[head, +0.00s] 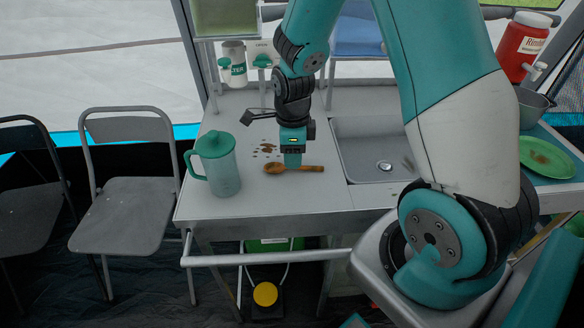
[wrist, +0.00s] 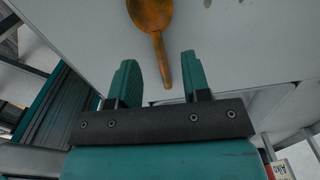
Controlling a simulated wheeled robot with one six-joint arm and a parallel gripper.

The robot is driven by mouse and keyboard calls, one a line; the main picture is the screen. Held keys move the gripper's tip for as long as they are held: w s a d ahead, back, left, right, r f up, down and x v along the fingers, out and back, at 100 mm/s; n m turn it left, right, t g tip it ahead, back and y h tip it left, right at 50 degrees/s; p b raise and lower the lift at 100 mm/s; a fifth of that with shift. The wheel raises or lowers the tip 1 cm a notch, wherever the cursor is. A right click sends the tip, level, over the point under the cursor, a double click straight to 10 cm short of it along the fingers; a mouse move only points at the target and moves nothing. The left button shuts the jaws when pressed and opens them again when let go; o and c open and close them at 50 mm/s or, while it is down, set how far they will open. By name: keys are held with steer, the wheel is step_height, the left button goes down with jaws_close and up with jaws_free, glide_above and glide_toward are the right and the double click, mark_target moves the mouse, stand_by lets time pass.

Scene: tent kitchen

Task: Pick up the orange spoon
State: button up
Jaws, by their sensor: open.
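The orange spoon (head: 290,168) lies flat on the light grey counter in the head view, its bowl to the left and its handle to the right. My gripper (head: 292,160) is right over or beside the spoon, pointing down. In the wrist view the spoon (wrist: 158,38) has its bowl at the top edge, partly cut off. Its handle end reaches down between the two teal fingers of my gripper (wrist: 160,80). The fingers are open, with a gap on both sides of the handle. I cannot tell how high the fingertips are above the counter.
A teal pitcher (head: 217,165) stands left of the spoon on the counter (head: 300,200). Brown spots (head: 267,148) mark the counter behind the spoon. A sink (head: 375,150) is to the right, with a green plate (head: 546,158) beyond. Grey folding chairs (head: 125,190) stand at left.

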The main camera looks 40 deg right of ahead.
steer(key=shift+f, duration=1.6)
jaws_close()
steer(key=shift+r, duration=0.1)
